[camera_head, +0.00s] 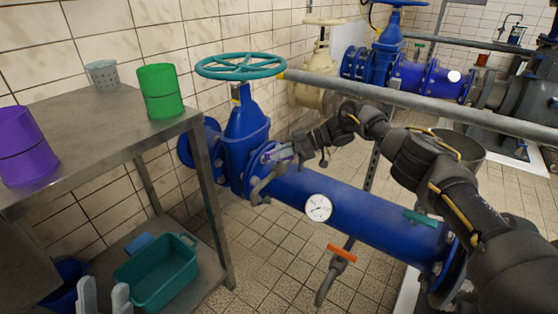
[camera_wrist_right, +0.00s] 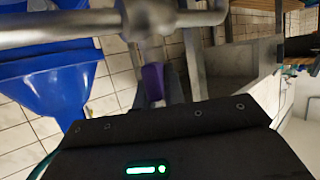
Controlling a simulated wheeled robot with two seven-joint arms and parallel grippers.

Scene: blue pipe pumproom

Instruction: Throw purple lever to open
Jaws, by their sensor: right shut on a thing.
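The purple lever (camera_head: 277,153) sits on a small metal valve fitting on top of the blue pipe, near the left flange. It is small and partly hidden by my right gripper (camera_head: 287,150), which reaches in from the right and is shut on it. In the right wrist view the purple lever (camera_wrist_right: 153,82) shows between the fingers, just below the grey metal valve body (camera_wrist_right: 150,18). My left gripper (camera_head: 104,296) is at the bottom left edge, with its two pale fingers apart and nothing seen between them.
A metal table (camera_head: 100,135) at left holds a purple cup (camera_head: 24,147), a green cup (camera_head: 160,92) and a grey cup (camera_head: 102,75). The blue pipe (camera_head: 370,215) carries a gauge (camera_head: 318,208), a teal lever (camera_head: 420,218) and an orange lever (camera_head: 341,252) below. A grey pipe (camera_head: 420,102) crosses above.

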